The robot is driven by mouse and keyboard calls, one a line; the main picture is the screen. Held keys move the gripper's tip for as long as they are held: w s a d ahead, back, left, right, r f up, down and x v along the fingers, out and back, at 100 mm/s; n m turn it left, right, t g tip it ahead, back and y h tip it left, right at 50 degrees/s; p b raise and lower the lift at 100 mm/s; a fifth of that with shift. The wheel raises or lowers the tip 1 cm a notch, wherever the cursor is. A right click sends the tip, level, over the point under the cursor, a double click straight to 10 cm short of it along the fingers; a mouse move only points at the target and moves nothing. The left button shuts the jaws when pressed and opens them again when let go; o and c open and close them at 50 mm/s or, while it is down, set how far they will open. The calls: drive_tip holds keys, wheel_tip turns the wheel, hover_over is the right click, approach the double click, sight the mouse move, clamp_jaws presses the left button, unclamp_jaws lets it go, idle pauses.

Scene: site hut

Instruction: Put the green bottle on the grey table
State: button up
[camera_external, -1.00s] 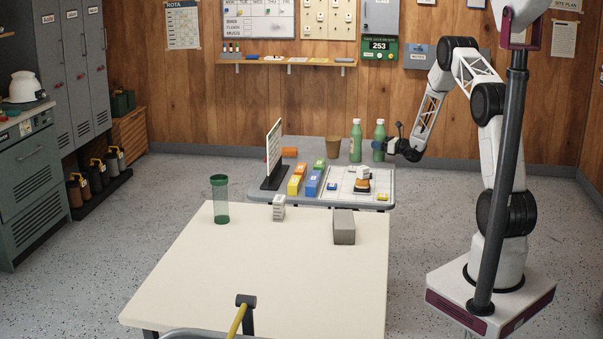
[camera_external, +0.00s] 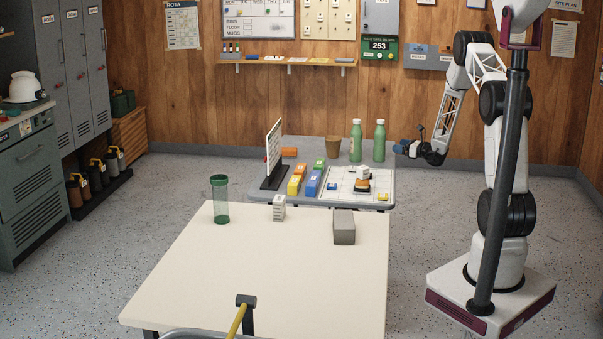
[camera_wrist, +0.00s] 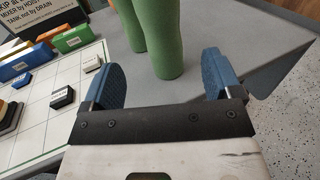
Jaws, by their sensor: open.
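Two green bottles stand upright on the grey table (camera_external: 232,196) at the back. One green bottle (camera_external: 356,141) is on the left and the other green bottle (camera_external: 379,141) is on the right, near the table's right edge. My gripper (camera_external: 399,147) is right of the right bottle, apart from it. In the wrist view my gripper (camera_wrist: 160,82) is open, its blue fingers spread. The nearer bottle (camera_wrist: 167,50) stands ahead between the finger lines, with nothing held. The other bottle (camera_wrist: 131,25) is behind it, to the left. The bottle tops are out of the wrist view.
A cream table (camera_external: 270,270) in front carries a green tube (camera_external: 220,199) and a grey block (camera_external: 344,227).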

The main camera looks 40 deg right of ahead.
drive_tip(key=shift+s+d, duration=0.3)
drive_tip(key=shift+s, duration=0.35)
drive_tip(key=s+a+r+n+g+y, duration=0.2)
drive_tip(key=s+a+r+n+g, duration=0.15)
drive_tip(key=a+r, duration=0.35)
drive_tip(key=s+a+r+n+g+y, duration=0.1)
drive_tip(key=s+a+r+n+g, duration=0.2)
drive_tip(key=a+r+n, duration=0.45)
drive_tip(key=s+a+r+n+g+y, duration=0.2)
drive_tip(key=s+a+r+g, duration=0.15)
drive_tip(key=a, duration=0.65)
drive_tip(key=s+a+r+n+g+h, duration=0.2)
drive_tip(key=s+a+r+n, duration=0.25)
drive_tip(key=s, duration=0.35)
drive_tip(key=s+a+r+n+g+h, duration=0.1)
drive_tip(key=s+a+r+n+g, duration=0.2)
drive_tip(key=s+a, duration=0.4)
drive_tip(key=s+r+n+h, duration=0.1)
drive_tip(key=s+n+h, duration=0.2)
drive_tip(key=s, duration=0.5)
drive_tip(key=s+r+n+h, duration=0.2)
drive_tip(key=s+n+h, duration=0.1)
drive_tip(key=s, duration=0.6)
drive_tip(key=s+r+n+t+h, duration=0.1)
drive_tip(key=s+r+n+h, duration=0.1)
drive_tip(key=s+n, duration=0.3)
drive_tip(key=s+h, duration=0.1)
drive_tip(key=s, duration=0.2)
drive_tip(key=shift+s+a, duration=0.35)
drive_tip(key=shift+a, duration=0.05)
